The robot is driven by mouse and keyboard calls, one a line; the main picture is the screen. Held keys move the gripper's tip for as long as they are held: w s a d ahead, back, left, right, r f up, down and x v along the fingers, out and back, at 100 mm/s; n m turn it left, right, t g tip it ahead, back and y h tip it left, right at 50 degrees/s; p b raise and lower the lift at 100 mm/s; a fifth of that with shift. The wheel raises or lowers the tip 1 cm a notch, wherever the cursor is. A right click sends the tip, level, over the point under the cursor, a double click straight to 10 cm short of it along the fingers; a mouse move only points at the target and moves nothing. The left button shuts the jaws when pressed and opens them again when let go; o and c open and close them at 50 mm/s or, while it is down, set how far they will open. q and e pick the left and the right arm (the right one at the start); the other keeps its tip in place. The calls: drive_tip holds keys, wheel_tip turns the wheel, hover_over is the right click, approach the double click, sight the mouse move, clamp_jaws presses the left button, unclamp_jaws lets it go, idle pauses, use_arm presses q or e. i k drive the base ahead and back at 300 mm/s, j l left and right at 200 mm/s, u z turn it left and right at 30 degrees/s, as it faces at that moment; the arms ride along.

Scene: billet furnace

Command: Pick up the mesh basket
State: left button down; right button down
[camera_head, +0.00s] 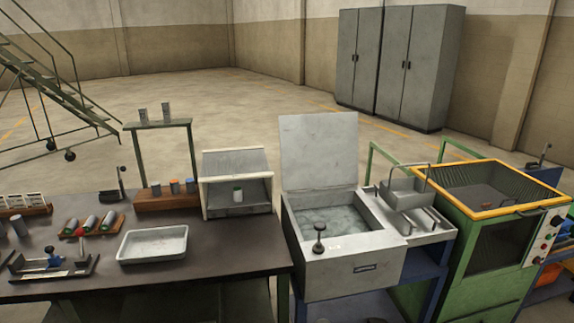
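A small grey basket (404,194) with a tall arched handle stands upright on the metal side shelf (422,232), right of the open tank. It looks like the mesh basket, but its mesh is too fine to make out. Its handle rises above the rim near the green machine's left edge. Neither of my grippers is in view, and nothing is seen touching the basket.
The tank (335,262) has its lid (319,150) raised and liquid inside. A green machine (490,225) with a yellow-framed top stands close on the basket's right. A dark table (215,245) at left holds a white tray (153,244), a lidded stand and several cylinders.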

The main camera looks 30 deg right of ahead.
sight(407, 193)
drive_tip(key=z, duration=1.7)
drive_tip(key=i+l+u, duration=0.1)
drive_tip(key=i+l, duration=0.25)
drive_tip(key=i+l+u, duration=0.1)
drive_tip(key=i+l, duration=0.3)
drive_tip(key=i+l+u, duration=0.1)
drive_tip(key=i+l, duration=0.25)
drive_tip(key=i+l+u, duration=0.1)
drive_tip(key=i+l, duration=0.25)
drive_tip(key=l, duration=0.2)
drive_tip(key=i+l+u, duration=0.1)
drive_tip(key=i+l, duration=0.25)
drive_tip(key=i+l+u, duration=0.15)
drive_tip(key=i+l, duration=0.15)
drive_tip(key=l, duration=0.3)
